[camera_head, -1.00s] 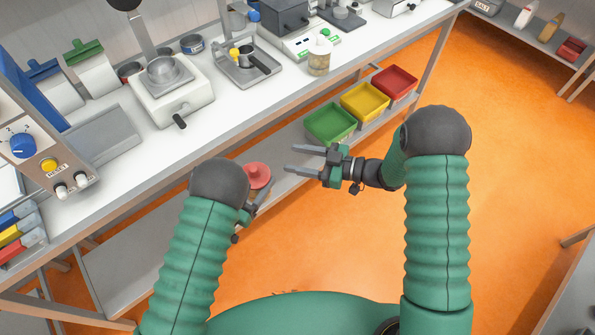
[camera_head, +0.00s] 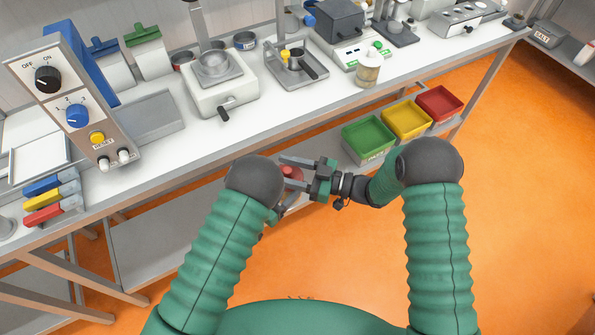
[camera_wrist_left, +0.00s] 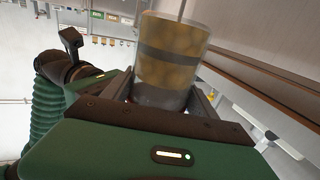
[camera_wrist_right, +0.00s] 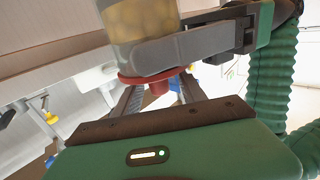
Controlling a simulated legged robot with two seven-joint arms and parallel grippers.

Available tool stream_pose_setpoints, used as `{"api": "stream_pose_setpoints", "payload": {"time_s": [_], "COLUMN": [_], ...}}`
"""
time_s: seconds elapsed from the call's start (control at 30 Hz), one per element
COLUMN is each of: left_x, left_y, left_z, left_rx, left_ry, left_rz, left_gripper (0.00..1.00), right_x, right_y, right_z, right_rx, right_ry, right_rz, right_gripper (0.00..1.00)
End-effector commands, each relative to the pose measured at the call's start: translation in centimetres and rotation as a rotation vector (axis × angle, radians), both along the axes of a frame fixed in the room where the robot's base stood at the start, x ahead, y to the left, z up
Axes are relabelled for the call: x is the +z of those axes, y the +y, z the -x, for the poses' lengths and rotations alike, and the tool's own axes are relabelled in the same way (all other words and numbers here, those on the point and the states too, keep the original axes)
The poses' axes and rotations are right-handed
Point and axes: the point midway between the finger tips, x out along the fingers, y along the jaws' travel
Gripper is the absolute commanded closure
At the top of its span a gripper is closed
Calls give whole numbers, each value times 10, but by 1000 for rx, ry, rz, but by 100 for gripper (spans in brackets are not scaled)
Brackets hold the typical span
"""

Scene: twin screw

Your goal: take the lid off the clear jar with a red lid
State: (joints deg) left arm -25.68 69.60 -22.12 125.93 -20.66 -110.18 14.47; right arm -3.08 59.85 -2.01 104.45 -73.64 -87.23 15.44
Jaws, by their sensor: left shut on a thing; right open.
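The clear jar (camera_wrist_left: 170,65) holds yellowish contents. My left gripper (camera_head: 283,201) is shut on it; in the head view my left arm hides most of the jar. The jar (camera_wrist_right: 140,22) also shows in the right wrist view, beside a grey finger of my left gripper. Its red lid (camera_head: 291,174) is on it, and the lid's rim and knob (camera_wrist_right: 157,87) show in the right wrist view. My right gripper (camera_head: 297,172) is open at the lid, its fingers on either side of the knob. I cannot tell whether they touch it.
The white bench (camera_head: 150,185) stands in front, crowded with equipment. A cup (camera_head: 367,72) stands near its edge. Green (camera_head: 368,140), yellow (camera_head: 406,120) and red (camera_head: 440,103) bins sit below the edge on the right. The orange floor on the right is open.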

Motion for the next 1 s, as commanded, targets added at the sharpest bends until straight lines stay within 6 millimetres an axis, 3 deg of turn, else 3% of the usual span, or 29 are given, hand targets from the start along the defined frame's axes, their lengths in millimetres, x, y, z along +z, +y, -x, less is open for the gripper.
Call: {"api": "stream_pose_setpoints", "payload": {"time_s": [0.2,0.57,1.0], "left_x": [0,0,0], "left_y": [0,0,0], "left_z": [0,0,0], "left_rx": [0,0,0], "left_ry": [-1,-1,-1], "left_rz": [1,1,1], "left_gripper": [100,100,100], "right_x": [0,0,1], "right_y": [0,0,0], "right_z": [0,0,0], "right_rx": [0,0,0], "right_ry": [0,1,1], "right_rz": [0,0,0], "right_gripper": [54,100,100]}}
